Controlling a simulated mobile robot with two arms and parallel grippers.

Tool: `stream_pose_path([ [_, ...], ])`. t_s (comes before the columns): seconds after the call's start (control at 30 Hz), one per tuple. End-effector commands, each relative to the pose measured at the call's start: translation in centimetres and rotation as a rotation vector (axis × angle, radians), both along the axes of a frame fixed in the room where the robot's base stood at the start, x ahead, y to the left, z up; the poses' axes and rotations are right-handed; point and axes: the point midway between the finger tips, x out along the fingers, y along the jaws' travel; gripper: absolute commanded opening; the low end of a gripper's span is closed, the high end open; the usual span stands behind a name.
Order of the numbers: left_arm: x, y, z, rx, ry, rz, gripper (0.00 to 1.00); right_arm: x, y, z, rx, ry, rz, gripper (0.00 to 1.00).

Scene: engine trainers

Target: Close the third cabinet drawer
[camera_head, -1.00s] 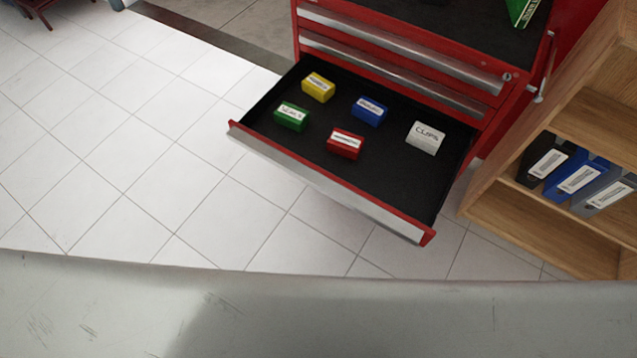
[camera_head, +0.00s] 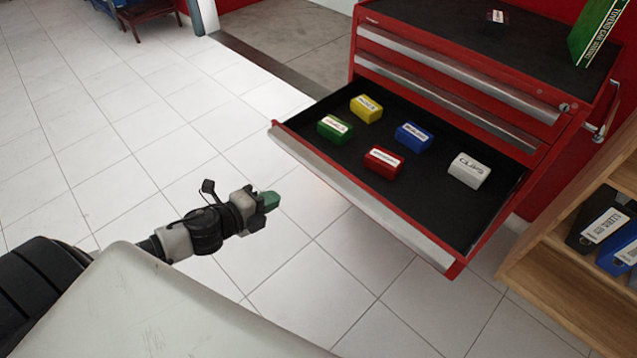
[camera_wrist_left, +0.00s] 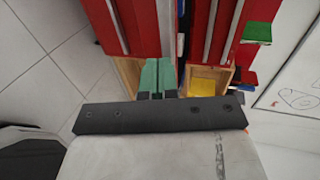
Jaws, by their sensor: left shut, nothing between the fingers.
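The red cabinet (camera_head: 440,72) stands at the upper right in the head view. Its third drawer (camera_head: 360,205) is pulled far out, with a silver front strip and a black floor. In the drawer lie a yellow box (camera_head: 366,108), a green box (camera_head: 334,129), a blue box (camera_head: 413,137), a red box (camera_head: 383,161) and a white box (camera_head: 468,170). My left gripper (camera_head: 270,200) is shut and empty, left of the drawer front and apart from it. Its green fingertips (camera_wrist_left: 157,76) also show in the left wrist view. My right gripper is not in view.
A wooden shelf (camera_head: 560,290) with binders stands right of the drawer. The two drawers above are shut. A green box (camera_head: 597,35) and a small dark box (camera_head: 496,20) stand on the cabinet top. The tiled floor (camera_head: 120,110) at left is clear.

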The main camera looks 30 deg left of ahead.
Motion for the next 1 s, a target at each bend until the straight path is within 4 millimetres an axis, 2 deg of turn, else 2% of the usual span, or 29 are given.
stream_pose_path([
  [0.2,2.7,-0.9,-0.7,-0.003,-0.003,0.004,0.0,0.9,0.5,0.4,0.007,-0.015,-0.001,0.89],
  [0.53,8.3,-2.9,-2.6,-0.004,-0.001,0.005,0.0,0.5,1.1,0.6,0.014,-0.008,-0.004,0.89],
  [0.7,10.7,-3.8,-2.6,-0.003,-0.001,0.005,0.0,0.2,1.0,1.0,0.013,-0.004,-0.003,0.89],
  [0.83,11.8,-4.2,-2.8,-0.003,0.001,0.005,0.0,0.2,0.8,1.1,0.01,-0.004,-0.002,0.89],
  [1.0,12.3,-4.4,-2.8,-0.003,0.002,0.005,0.0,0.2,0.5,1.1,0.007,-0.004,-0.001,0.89],
])
